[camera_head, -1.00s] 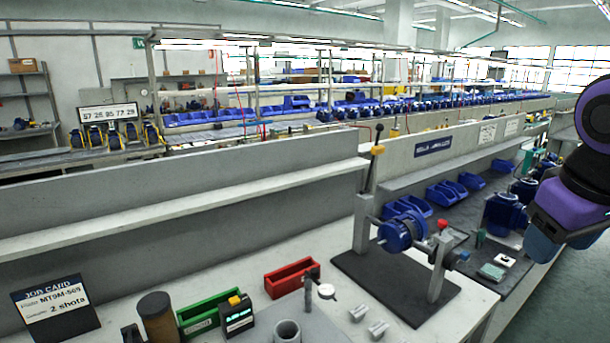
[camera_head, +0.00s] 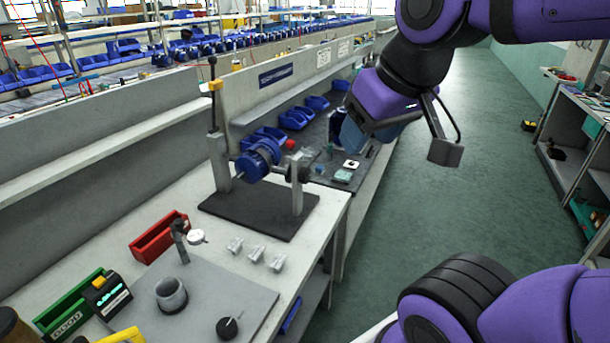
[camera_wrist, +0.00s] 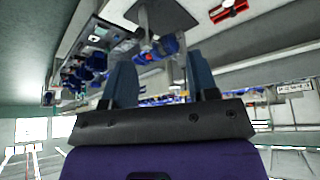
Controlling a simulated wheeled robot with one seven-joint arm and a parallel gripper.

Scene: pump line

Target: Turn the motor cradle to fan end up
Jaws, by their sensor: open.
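The motor cradle is a grey two-post stand on a black base plate (camera_head: 245,212) on the bench. A blue motor (camera_head: 258,160) sits between the posts, its axis roughly level. I cannot tell which end is the fan end. A tall lever with a black knob and yellow block (camera_head: 215,84) rises at the left post; a red knob (camera_head: 291,145) sits near the right post. My gripper (camera_head: 355,138) is open and empty, up and to the right of the cradle, apart from it. In the wrist view, the blue motor (camera_wrist: 160,47) appears inverted beyond the two open fingers (camera_wrist: 161,80).
A red bin (camera_head: 158,236), a green bin (camera_head: 70,305) and a grey plate with a ring (camera_head: 171,293) lie left of the cradle. Small metal blocks (camera_head: 255,252) lie in front of it. Blue bins (camera_head: 293,119) stand behind. The green aisle floor (camera_head: 490,160) is open at right.

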